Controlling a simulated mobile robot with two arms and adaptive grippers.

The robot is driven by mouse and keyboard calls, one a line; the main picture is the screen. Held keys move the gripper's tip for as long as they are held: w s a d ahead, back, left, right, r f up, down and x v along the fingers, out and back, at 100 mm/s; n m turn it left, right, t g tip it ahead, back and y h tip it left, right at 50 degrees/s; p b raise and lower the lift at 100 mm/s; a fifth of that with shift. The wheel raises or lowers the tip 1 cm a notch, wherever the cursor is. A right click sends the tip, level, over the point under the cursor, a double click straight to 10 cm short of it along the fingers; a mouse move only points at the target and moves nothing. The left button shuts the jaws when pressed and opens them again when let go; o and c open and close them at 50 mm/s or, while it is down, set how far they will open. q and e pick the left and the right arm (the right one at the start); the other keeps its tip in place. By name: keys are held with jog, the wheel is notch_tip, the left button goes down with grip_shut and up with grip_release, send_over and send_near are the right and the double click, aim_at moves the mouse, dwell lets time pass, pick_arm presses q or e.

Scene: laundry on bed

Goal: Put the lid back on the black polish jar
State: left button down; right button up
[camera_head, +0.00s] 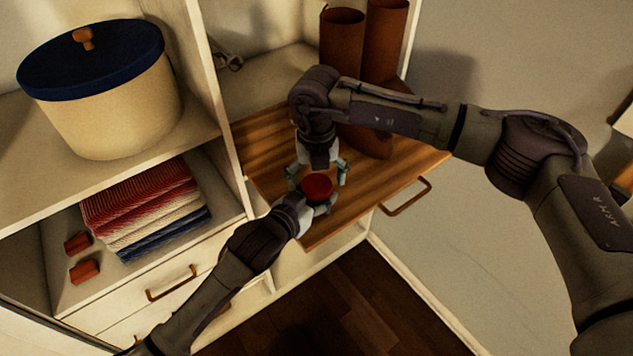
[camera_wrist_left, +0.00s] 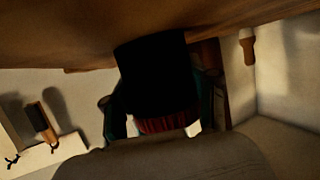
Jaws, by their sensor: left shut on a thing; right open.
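The polish jar (camera_wrist_left: 150,75) shows in the left wrist view as a black cylinder close to the wooden board. Its dark red ridged lid (camera_wrist_left: 165,124) lies against one end of it; whether it is seated fully I cannot tell. In the head view the lid's round red top (camera_head: 317,187) faces up and hides the jar below. My left gripper (camera_head: 318,207) is shut on the jar from the near left. My right gripper (camera_head: 318,175) is open, directly above and around the lid, its fingers spread on either side. Whether they touch it I cannot tell.
The wooden pull-out board (camera_head: 266,155) has free room left and right of the grippers. Tall brown boots (camera_head: 342,40) stand behind my right arm. A cream pot with blue lid (camera_head: 105,105) and folded towels (camera_head: 145,210) occupy shelves at left. A drawer handle (camera_head: 406,198) sticks out at right.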

notch_tip(320, 180, up, 3)
jog(key=shift+r, duration=0.15)
jog(key=shift+c, duration=0.4)
